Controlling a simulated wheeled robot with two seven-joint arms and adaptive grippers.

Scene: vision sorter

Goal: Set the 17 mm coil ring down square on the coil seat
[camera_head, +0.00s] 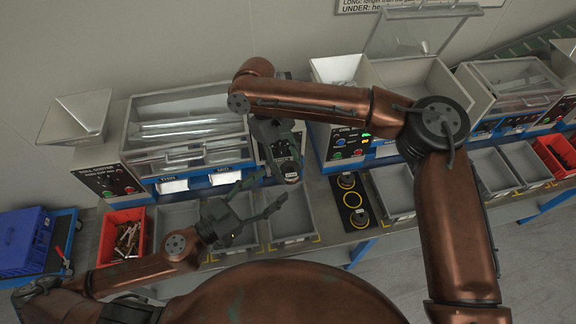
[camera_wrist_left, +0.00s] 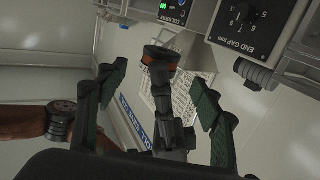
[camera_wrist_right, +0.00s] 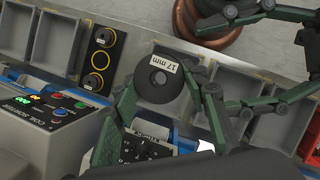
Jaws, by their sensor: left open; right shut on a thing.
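The black 17 mm coil ring (camera_wrist_right: 146,88), with a white "17 mm" label, is in my right gripper (camera_wrist_right: 160,82). Its open centre faces the right wrist camera. In the head view my right gripper (camera_head: 286,168) hangs over the grey bins, left of the black seat plate (camera_head: 344,206). The plate carries yellow-ringed round seats; it also shows at upper left in the right wrist view (camera_wrist_right: 90,84). Which seat is the coil seat I cannot tell. My left gripper (camera_head: 270,188) is open and empty, close beside the right one.
The coil sorter (camera_wrist_right: 40,125) stands behind the seat plate. Grey bins (camera_head: 395,190) line the bench on both sides of the plate. A red bin (camera_head: 103,240) of brown pieces stands at left, a blue crate (camera_head: 22,242) beyond it. The space above the plate looks clear.

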